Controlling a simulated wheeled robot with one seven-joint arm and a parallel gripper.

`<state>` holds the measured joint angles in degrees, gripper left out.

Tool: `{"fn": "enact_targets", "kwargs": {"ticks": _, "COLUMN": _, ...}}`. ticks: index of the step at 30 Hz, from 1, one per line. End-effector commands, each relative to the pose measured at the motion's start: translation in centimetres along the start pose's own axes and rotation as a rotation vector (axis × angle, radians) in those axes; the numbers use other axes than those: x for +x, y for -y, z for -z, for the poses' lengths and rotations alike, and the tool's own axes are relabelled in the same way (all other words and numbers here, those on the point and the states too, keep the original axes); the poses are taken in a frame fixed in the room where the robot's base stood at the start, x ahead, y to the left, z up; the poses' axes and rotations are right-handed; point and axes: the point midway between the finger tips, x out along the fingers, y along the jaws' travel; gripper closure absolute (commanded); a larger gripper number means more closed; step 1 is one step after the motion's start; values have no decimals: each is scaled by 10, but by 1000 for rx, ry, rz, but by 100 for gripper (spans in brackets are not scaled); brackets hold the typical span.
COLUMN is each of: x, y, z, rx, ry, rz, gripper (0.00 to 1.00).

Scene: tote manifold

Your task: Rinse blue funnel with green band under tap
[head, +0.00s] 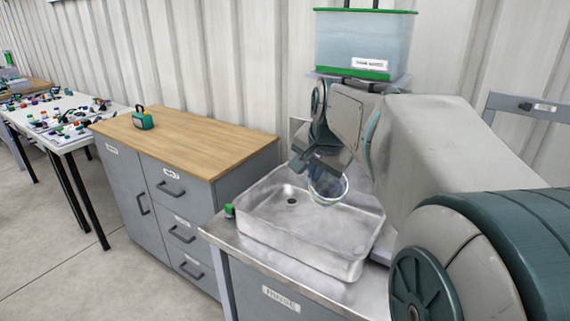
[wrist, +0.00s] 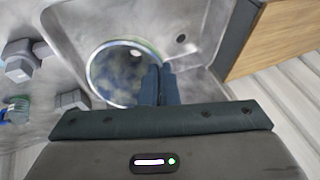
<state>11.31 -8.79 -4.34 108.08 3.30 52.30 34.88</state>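The blue funnel (head: 328,188) is over the back of the metal sink (head: 300,247), held above its floor. In the wrist view its round, wide mouth (wrist: 118,75) faces the camera, with a bluish mottled inside and a thin greenish edge. My gripper (wrist: 160,84) is closed on the funnel's rim, its two fingers together at the right side of the mouth. In the head view my gripper (head: 318,164) is partly hidden by my arm. I cannot make out the tap for certain; my arm covers the area behind the sink. No water stream is clear.
A clear tank with green trim (head: 365,42) stands above and behind the sink. A wooden-topped drawer cabinet (head: 190,140) with a green device (head: 142,119) is left of it. In the wrist view, grey blocky fittings (wrist: 72,100) lie close left of the funnel.

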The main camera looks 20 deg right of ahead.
Motion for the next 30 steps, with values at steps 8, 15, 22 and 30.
{"fn": "enact_targets", "kwargs": {"ticks": 8, "x": 18, "y": 15, "z": 16, "rx": 0, "ry": 1, "rz": -1, "gripper": 100}}
{"fn": "enact_targets", "kwargs": {"ticks": 15, "x": 33, "y": 28, "z": 30, "rx": 0, "ry": 2, "rz": -1, "gripper": 100}}
{"fn": "enact_targets", "kwargs": {"ticks": 22, "x": 48, "y": 40, "z": 43, "rx": 0, "ry": 1, "rz": 0, "gripper": 100}}
{"fn": "enact_targets", "kwargs": {"ticks": 30, "x": 63, "y": 53, "z": 56, "rx": 0, "ry": 1, "rz": 0, "gripper": 100}}
